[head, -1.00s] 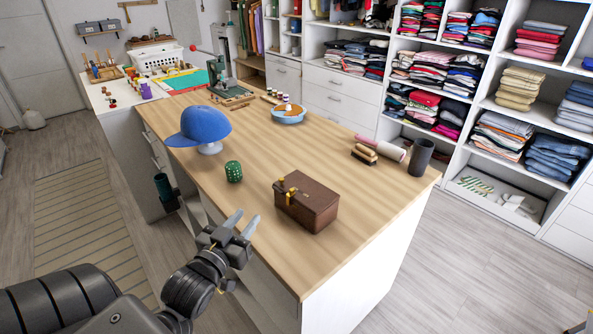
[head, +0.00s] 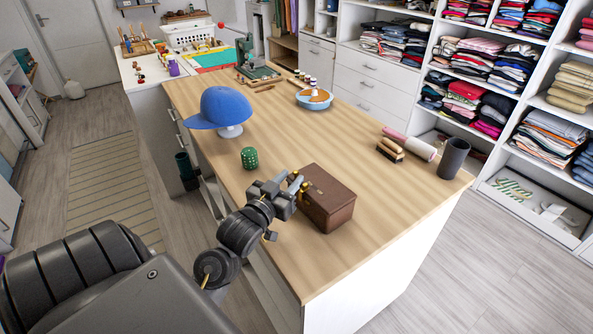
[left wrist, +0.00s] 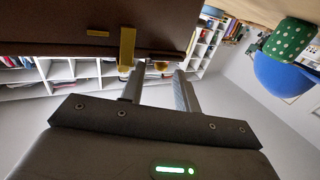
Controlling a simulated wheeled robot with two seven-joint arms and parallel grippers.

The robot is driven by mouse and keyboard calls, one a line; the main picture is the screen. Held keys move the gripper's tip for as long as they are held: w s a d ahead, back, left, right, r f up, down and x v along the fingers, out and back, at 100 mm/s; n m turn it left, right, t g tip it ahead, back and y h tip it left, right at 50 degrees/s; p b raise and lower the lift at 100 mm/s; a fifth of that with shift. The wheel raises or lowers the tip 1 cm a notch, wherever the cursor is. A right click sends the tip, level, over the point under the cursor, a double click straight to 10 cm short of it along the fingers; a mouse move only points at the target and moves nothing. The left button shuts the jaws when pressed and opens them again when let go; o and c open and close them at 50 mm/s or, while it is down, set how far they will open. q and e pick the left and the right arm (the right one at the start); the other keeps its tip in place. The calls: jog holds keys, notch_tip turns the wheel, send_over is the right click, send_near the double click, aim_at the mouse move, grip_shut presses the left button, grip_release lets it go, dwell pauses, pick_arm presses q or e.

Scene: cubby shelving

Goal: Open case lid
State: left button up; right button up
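The brown case (head: 330,207) sits on the wooden table with its lid shut. My left gripper (head: 296,184) is at the case's left side, by its gold fittings. In the left wrist view, the case (left wrist: 70,25) fills the upper left, with a gold latch (left wrist: 127,48) on it. The two fingers of the left gripper (left wrist: 160,78) are apart, their tips close to the case edge and the latch. A small gold-coloured piece shows between the tips. I cannot tell whether a finger touches the case. My right gripper is not in view.
On the wooden table (head: 290,265) are a green dotted cup-like item (head: 249,158), a blue cap (head: 222,106) on a stand, a blue bowl (head: 314,100), brushes (head: 390,149), a pink-and-white roll (head: 411,145) and a dark cylinder (head: 453,158). The table right of the case is clear.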

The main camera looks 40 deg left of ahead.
aim_at(294, 173)
pick_arm(q)
jog(key=shift+w+a, duration=0.2)
jog(key=shift+w, duration=0.75)
jog(key=shift+w+a, duration=0.15)
jog(key=shift+w, duration=0.8)
jog(key=shift+c, duration=0.4)
grip_shut()
